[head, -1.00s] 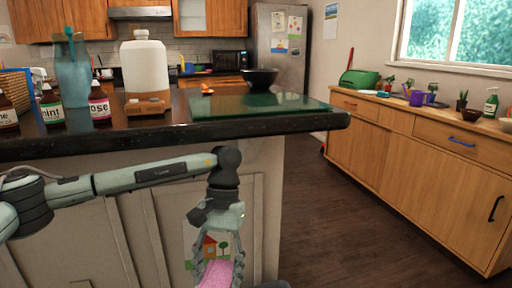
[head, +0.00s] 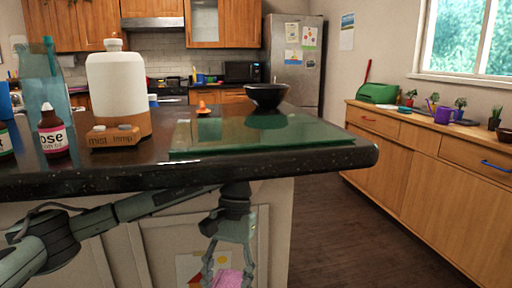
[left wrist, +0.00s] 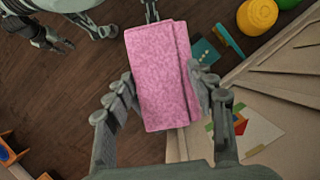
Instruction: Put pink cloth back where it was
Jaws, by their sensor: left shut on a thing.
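The pink cloth (left wrist: 158,75) is a folded, flat rectangle. It sits between the fingers of my left gripper (left wrist: 162,95), which is shut on it, in the left wrist view. In the head view my left gripper (head: 228,272) hangs fingers-down in front of the counter's cabinet side, below the countertop edge. The cloth (head: 228,279) shows there at the bottom edge of the picture, partly cut off. My right gripper cannot be made out in the head view.
The dark countertop (head: 130,178) holds a green glass board (head: 270,135), a black bowl (head: 266,96), a white jug-like device (head: 116,85) and small bottles (head: 53,130). A wooden sideboard (head: 400,150) stands right. Floor (head: 330,230) between them is clear.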

